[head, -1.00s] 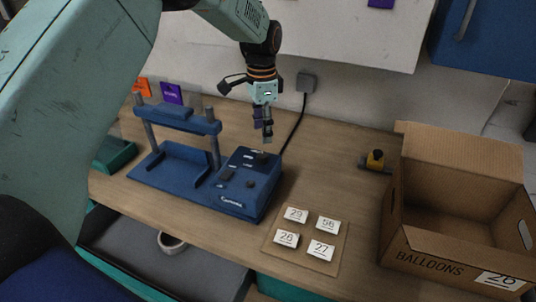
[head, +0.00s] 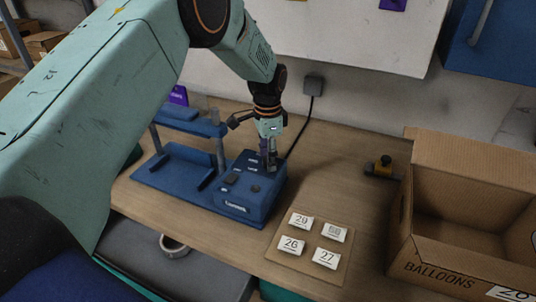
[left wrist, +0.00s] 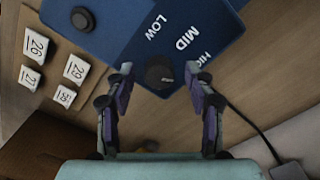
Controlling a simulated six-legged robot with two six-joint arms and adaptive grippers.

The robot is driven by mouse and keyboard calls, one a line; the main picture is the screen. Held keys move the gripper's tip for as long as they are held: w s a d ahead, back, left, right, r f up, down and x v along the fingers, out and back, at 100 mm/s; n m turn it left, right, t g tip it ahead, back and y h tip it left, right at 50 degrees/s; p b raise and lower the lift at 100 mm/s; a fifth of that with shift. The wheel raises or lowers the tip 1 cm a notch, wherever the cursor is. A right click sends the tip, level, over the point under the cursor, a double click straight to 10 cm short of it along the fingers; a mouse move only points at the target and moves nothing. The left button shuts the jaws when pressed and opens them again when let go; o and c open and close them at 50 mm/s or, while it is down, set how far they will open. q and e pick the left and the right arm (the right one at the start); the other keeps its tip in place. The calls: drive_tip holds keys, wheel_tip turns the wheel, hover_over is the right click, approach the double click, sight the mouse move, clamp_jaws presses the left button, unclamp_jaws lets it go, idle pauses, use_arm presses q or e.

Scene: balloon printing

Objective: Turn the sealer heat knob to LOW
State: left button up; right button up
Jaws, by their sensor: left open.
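The blue sealer (head: 240,200) stands on the wooden workbench, with its control box at the right end. In the left wrist view, its dark round heat knob (left wrist: 159,75) sits below the printed labels LOW, MID and HIGH. LOW is at the left, MID in the middle and HIGH at the right. My left gripper (head: 268,165) points down over the box's back part. In the left wrist view, its open fingers (left wrist: 160,82) stand on either side of the knob, with gaps visible. The knob's exact pointer direction is hard to tell. My right gripper is not in view.
A cardboard box (head: 455,268) marked BALLOONS stands at the right. A board with numbered tags (head: 291,244) lies in front of the sealer. A cable runs to the wall behind the sealer.

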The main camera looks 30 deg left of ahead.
use_arm(q)
drive_tip(key=shift+s+d+r, duration=0.1)
drive_tip(key=shift+d+r, duration=0.05)
drive_tip(key=shift+c, duration=0.8)
drive_tip(key=c, duration=0.5)
clamp_jaws()
